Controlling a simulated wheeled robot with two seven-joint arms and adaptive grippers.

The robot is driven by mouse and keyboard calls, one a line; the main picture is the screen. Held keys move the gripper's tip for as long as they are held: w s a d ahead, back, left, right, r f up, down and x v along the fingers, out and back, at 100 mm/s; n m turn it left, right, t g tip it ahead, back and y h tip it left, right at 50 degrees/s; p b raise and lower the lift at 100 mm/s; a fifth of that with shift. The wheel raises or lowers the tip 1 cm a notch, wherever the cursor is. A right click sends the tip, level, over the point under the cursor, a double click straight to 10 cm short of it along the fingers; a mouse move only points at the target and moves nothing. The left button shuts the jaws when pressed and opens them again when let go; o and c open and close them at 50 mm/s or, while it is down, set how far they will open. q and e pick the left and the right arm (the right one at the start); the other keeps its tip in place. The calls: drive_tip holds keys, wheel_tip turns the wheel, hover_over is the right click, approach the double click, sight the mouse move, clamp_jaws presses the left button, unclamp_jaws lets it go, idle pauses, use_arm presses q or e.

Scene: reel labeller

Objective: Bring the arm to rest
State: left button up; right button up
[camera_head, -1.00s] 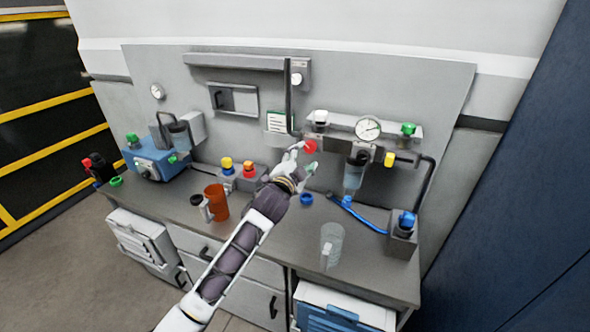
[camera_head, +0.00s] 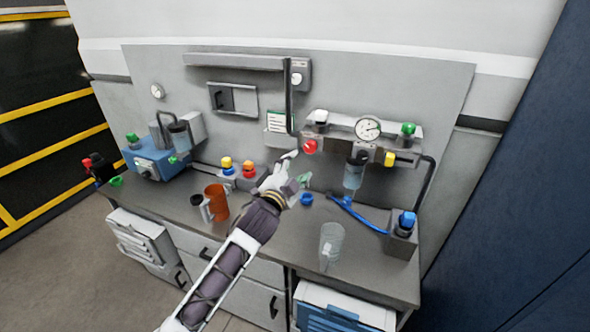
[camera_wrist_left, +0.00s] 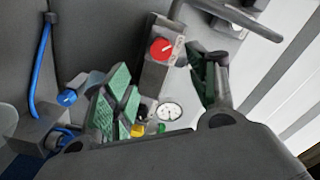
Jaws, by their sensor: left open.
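My left gripper (camera_head: 290,171) is in the middle of the head view, over the bench and in front of the wall panel. It is open and holds nothing. In the left wrist view its green-padded fingers (camera_wrist_left: 165,95) stand wide apart. A red knob (camera_head: 309,146) on the grey manifold is just beyond the gripper, apart from it. The same red knob (camera_wrist_left: 161,48) shows between the fingers in the wrist view. My left arm reaches in from the bottom of the head view. My right gripper is not in view.
The grey bench (camera_head: 285,245) carries an orange mug (camera_head: 216,202), a clear beaker (camera_head: 331,245), a blue ring (camera_head: 306,199) and a blue pump box (camera_head: 152,160). A blue hose (camera_head: 352,212) lies at the right. A gauge (camera_head: 368,129) sits on the manifold.

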use_arm(q)
drive_tip(key=s+a+f+n+g+y, duration=0.2)
drive_tip(key=s+a+f+n+g, duration=0.15)
drive_tip(key=s+a+f, duration=0.4)
drive_tip(key=s+a+f+n+g+y, duration=0.25)
drive_tip(key=s+a+f+n, duration=0.2)
drive_tip(key=f, duration=0.55)
drive_tip(key=s+a+f+n+g, duration=0.2)
drive_tip(key=s+f+g, duration=0.1)
drive_tip(key=s, duration=0.4)
drive_tip(key=s+a+f+n+g, duration=0.1)
drive_tip(key=s+a+f+g, duration=0.15)
drive_tip(key=s, duration=0.45)
drive_tip(key=s+a+f+n+g, duration=0.2)
drive_tip(key=s+f, duration=0.2)
drive_tip(key=s, duration=0.3)
wheel_tip(320, 180, down, 32)
drive_tip(key=s+g, duration=0.1)
drive_tip(key=s, duration=0.2)
drive_tip(key=s+a+f+g, duration=0.1)
drive_tip(key=s+a+f, duration=0.1)
drive_tip(key=s+f, duration=0.8)
drive_tip(key=s+a+f+y, duration=0.1)
drive_tip(key=s+a+f, duration=0.1)
drive_tip(key=s+f, duration=0.8)
drive_tip(key=shift+s+f+m+g, duration=0.35)
drive_tip(key=shift+s+f+m, duration=0.05)
drive_tip(key=shift+s, duration=0.75)
